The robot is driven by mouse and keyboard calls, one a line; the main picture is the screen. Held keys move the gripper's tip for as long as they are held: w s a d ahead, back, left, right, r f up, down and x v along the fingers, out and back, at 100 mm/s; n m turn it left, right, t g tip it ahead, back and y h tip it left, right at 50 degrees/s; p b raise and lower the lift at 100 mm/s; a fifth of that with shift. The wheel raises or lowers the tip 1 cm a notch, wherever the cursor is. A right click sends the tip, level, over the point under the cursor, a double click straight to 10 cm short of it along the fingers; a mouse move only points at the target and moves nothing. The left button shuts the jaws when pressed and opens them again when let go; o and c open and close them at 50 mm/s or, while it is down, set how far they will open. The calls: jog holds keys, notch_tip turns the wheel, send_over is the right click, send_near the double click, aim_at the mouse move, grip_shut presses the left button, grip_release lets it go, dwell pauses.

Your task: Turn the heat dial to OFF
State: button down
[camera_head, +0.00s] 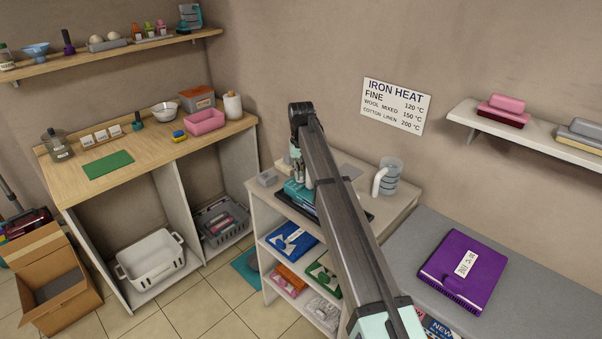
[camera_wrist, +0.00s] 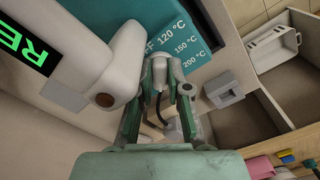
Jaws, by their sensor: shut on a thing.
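The heat dial (camera_wrist: 160,72) is a small pale knob on a teal panel in the wrist view. White marks beside it read 120 °C, 150 °C and 200 °C, with a partly covered "FF". My gripper (camera_wrist: 160,88) is shut on the dial, with one finger on each side. I cannot tell which mark the dial points to. The teal unit (camera_head: 299,193) also shows in the head view on a small shelf unit, mostly behind my arm. The dial is hidden there.
A thick white part (camera_wrist: 115,65) and a green-lettered display (camera_wrist: 24,48) lie close left of my gripper. A small grey box (camera_wrist: 223,90) is to the right. A wall sign (camera_head: 396,104) lists fabric heats. A spouted jug (camera_head: 389,177) stands right of my arm.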

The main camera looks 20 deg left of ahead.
aim_at(301, 174)
jog(key=n, duration=0.3)
jog(key=shift+n, duration=0.4)
jog(key=shift+w+d+n, duration=0.1)
jog(key=shift+w+n, duration=0.05)
jog(key=shift+n, duration=1.75)
jog(key=c, duration=1.4)
grip_release()
jog(key=shift+r, duration=0.15)
notch_tip(301, 174, up, 12)
